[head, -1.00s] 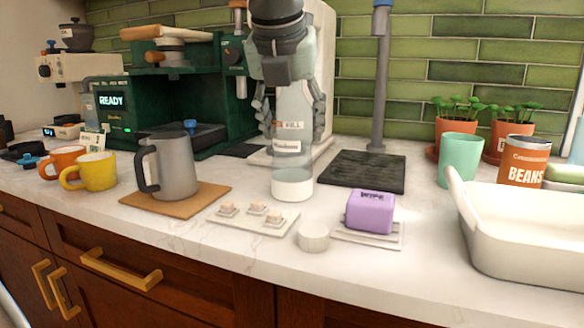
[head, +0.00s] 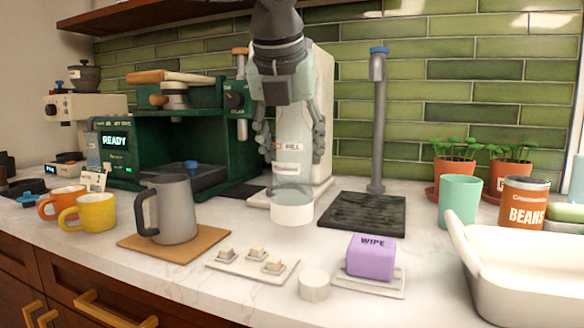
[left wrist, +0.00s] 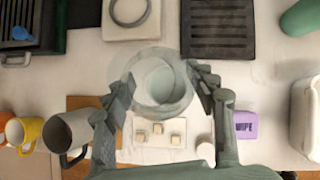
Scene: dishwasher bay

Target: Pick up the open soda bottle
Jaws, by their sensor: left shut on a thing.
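The soda bottle (head: 293,165) is clear, with a "FILL" label and a whitish lower part. It is upright near the middle of the head view. My left gripper (head: 291,140) comes from above and is shut around its upper body. The bottle's base appears lifted above the counter. In the left wrist view the bottle (left wrist: 162,85) shows as pale rings between my left gripper's fingers (left wrist: 160,76). Its top is hidden by the gripper in the head view. My right gripper is not in view.
A steel jug (head: 172,208) stands left on a cork mat. A tray with white cubes (head: 253,265), a small white cylinder (head: 314,286) and a purple "WIPE" block (head: 371,257) lie in front. A dark grate (head: 362,214) is right. A white basin (head: 530,260) is far right.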

